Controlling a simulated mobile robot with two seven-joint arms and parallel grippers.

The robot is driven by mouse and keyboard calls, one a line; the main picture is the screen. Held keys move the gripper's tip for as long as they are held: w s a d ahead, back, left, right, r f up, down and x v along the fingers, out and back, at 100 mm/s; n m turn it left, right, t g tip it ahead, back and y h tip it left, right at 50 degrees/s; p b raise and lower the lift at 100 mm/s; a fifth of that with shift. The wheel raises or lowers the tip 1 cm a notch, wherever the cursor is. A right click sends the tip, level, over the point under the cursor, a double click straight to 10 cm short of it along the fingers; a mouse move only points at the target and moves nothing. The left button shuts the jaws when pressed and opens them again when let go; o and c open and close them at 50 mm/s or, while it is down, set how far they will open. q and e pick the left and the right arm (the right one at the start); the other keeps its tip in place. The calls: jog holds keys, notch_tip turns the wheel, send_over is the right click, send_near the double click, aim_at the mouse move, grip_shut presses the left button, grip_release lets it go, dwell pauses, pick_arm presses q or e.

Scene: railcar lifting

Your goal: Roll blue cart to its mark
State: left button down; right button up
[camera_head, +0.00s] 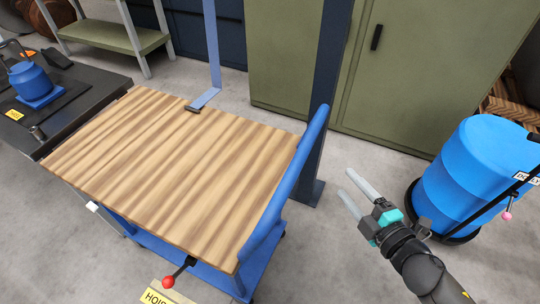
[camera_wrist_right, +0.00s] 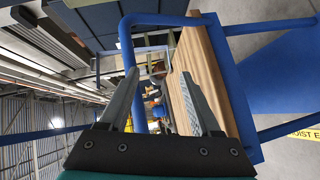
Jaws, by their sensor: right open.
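The blue cart has a striped wooden top (camera_head: 175,165) and a blue tube handle (camera_head: 287,190) along its right end. A lever with a red knob (camera_head: 168,282) sticks out at its near side. My right gripper (camera_head: 345,184) is open and empty, to the right of the handle and apart from it. In the right wrist view, the handle (camera_wrist_right: 124,45) and wooden top (camera_wrist_right: 200,60) show beyond the two open fingers (camera_wrist_right: 159,74). A yellow floor label (camera_head: 158,297), partly cut off, lies by the cart's near side. My left gripper is not in view.
A blue drum (camera_head: 470,170) on a black base stands at right. A dark post (camera_head: 330,90) stands just behind the handle, before green cabinets (camera_head: 430,80). A dark bench with a blue can (camera_head: 30,80) is close at left. Floor near my right gripper is clear.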

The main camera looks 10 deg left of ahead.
notch_tip(320, 180, up, 6)
jog(key=s+a+n+g+y+p, duration=0.2)
jog(key=n+g+y+p, duration=0.15)
jog(key=n, duration=0.35)
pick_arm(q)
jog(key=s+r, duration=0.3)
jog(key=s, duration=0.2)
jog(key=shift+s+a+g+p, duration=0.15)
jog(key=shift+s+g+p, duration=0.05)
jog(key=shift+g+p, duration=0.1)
pick_arm(e)
jog(key=r+x, duration=0.1)
jog(key=x, duration=1.4)
jog(key=shift+s+a+y, duration=0.2)
jog(key=shift+a+y, duration=0.25)
grip_shut()
